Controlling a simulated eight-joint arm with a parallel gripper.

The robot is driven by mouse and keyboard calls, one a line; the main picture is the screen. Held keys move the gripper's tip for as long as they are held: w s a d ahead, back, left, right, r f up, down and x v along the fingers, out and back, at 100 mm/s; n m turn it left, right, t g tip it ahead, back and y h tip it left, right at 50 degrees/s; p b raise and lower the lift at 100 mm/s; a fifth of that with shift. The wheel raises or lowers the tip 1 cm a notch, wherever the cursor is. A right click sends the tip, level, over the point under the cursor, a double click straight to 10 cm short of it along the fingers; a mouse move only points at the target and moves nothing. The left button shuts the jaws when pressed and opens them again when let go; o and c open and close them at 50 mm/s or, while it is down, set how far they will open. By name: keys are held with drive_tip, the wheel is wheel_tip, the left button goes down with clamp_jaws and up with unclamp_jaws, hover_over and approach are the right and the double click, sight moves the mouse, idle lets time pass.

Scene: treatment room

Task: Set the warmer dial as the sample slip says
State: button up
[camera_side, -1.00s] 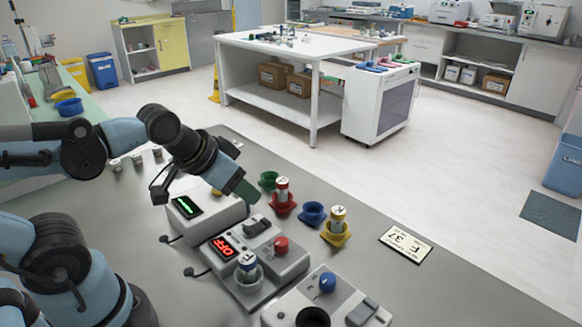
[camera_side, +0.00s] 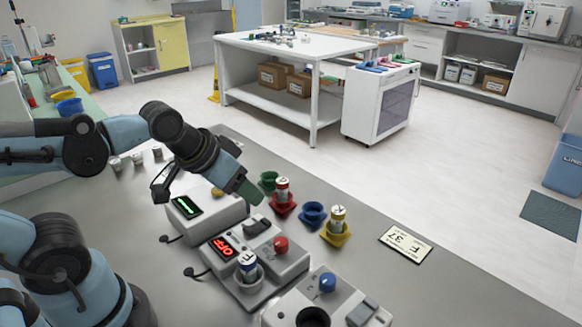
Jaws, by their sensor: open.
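The sample slip (camera_side: 405,243) lies flat on the grey bench at right; it seems to read "F" and "37". The middle unit (camera_side: 258,262), which looks like the warmer, has a red display (camera_side: 222,247) reading "OFF", a red dial (camera_side: 281,244) and a black switch (camera_side: 257,227). My gripper (camera_side: 205,190) is open and empty, above the rear unit with the green display (camera_side: 186,206). It partly hides that unit and its yellow knob (camera_side: 217,192).
A front unit (camera_side: 290,302) has a blue knob (camera_side: 328,282) and an empty well. Behind stand a green cup (camera_side: 268,180), a red cup with a tube (camera_side: 283,205), an empty blue cup (camera_side: 313,213) and a yellow cup with a tube (camera_side: 336,236). The bench right of the slip is clear.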

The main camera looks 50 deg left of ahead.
drive_tip(key=n+g, duration=0.5)
drive_tip(key=g, duration=0.2)
approach(281, 241)
wheel_tip(281, 241, down, 9)
drive_tip(key=shift+r, duration=0.15)
idle(0.4)
clamp_jaws()
idle(0.3)
